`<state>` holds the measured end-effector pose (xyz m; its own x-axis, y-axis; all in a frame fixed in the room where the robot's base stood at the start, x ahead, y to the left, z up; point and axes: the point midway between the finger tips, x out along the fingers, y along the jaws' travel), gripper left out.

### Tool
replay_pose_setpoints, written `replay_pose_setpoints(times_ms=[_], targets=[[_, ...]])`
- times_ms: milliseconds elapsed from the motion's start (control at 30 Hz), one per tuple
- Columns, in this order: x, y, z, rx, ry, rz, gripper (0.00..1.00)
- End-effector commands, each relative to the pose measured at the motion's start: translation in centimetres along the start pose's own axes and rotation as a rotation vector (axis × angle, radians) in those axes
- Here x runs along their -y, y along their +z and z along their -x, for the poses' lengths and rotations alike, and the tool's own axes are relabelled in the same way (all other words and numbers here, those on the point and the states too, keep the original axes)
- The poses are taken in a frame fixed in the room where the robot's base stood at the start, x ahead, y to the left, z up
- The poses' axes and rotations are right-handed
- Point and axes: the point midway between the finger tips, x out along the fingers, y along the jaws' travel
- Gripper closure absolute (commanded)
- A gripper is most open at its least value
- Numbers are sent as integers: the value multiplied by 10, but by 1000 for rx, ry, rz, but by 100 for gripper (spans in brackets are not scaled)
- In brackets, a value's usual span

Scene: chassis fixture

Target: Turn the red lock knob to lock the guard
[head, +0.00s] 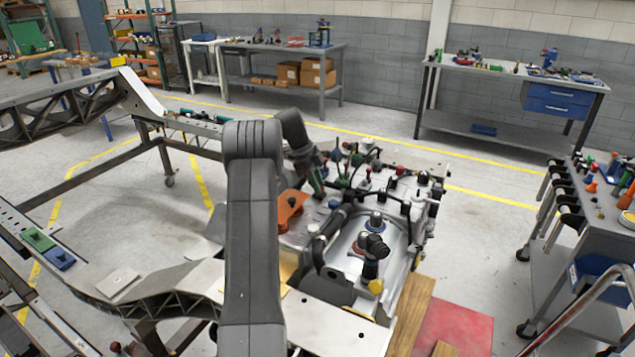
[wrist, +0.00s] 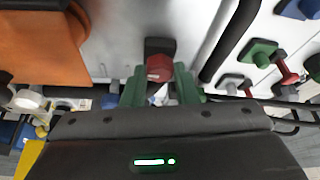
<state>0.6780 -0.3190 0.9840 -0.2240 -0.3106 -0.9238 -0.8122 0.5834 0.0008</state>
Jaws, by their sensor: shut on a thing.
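The red lock knob (wrist: 159,68) shows in the middle of the wrist view, on a dark square base against a pale panel. My gripper (wrist: 158,84) has its green fingers on either side of the knob and is shut on it. In the head view my gripper (head: 319,186) is over the left part of the chassis fixture, and I cannot make out the knob there. I cannot tell which part is the guard.
An orange part (wrist: 40,45) lies left of the knob; it also shows in the head view (head: 291,212). A black bar (wrist: 228,42), a green block (wrist: 258,52) and a red-handled part (wrist: 287,66) are to the right. Several knobs and levers crowd the fixture (head: 340,245).

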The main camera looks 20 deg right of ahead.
Motion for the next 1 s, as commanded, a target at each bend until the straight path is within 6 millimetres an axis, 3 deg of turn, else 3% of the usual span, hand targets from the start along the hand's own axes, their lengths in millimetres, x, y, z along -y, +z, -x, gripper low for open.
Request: replay_pose_setpoints(times_ms=[467,500,567,867,1000], targets=[[1,0,1,1,1,-11,96],[0,0,1,1,1,-11,66],[0,0,1,1,2,-10,54],[0,0,1,1,2,-10,52],[1,1,11,1,1,-10,52]])
